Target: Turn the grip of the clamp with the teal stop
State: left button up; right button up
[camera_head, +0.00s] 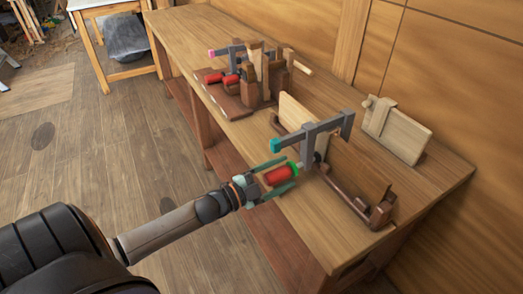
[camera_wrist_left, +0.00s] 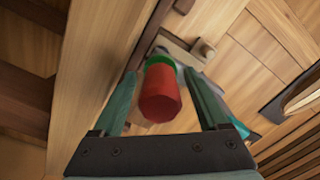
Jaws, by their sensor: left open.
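The clamp with the teal stop (camera_head: 275,146) has a grey bar (camera_head: 325,126) and sits on a board standing in a wooden cradle near the bench's front end. Its red grip (camera_head: 281,175) with a green collar points out toward the front of the bench. The red grip (camera_wrist_left: 160,97) also shows in the left wrist view, with the green collar behind it. My left gripper (camera_head: 289,171) is open, one finger on each side of the red grip. In the wrist view gaps show between the fingers and the grip. My right gripper is not in view.
A second clamp with a pink stop (camera_head: 212,53) and red grips stands on a fixture further back along the bench (camera_head: 185,30). A pale wooden block (camera_head: 398,136) stands at the right, near the wall. The floor at left is open.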

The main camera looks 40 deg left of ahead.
pick_arm(q)
jog(key=v, duration=1.1)
jog(key=shift+s, duration=0.35)
jog(key=shift+a, duration=0.1)
dwell(0.7)
jog(key=s+d+f+n+g+y+p, duration=0.1)
jog(key=s+d+f+n+g+y, duration=0.1)
jog(key=d+f+n, duration=0.4)
jog(key=s+d+f+n+g+y+p, duration=0.1)
jog(key=s+d+f+n+g, duration=0.4)
jog(key=d+f, duration=0.5)
jog(key=shift+s+d+f+n+g+y+p, duration=0.35)
jog(key=shift+s+f+n+y, duration=0.2)
jog(key=shift+s+n, duration=0.55)
jog(key=shift+a, duration=0.1)
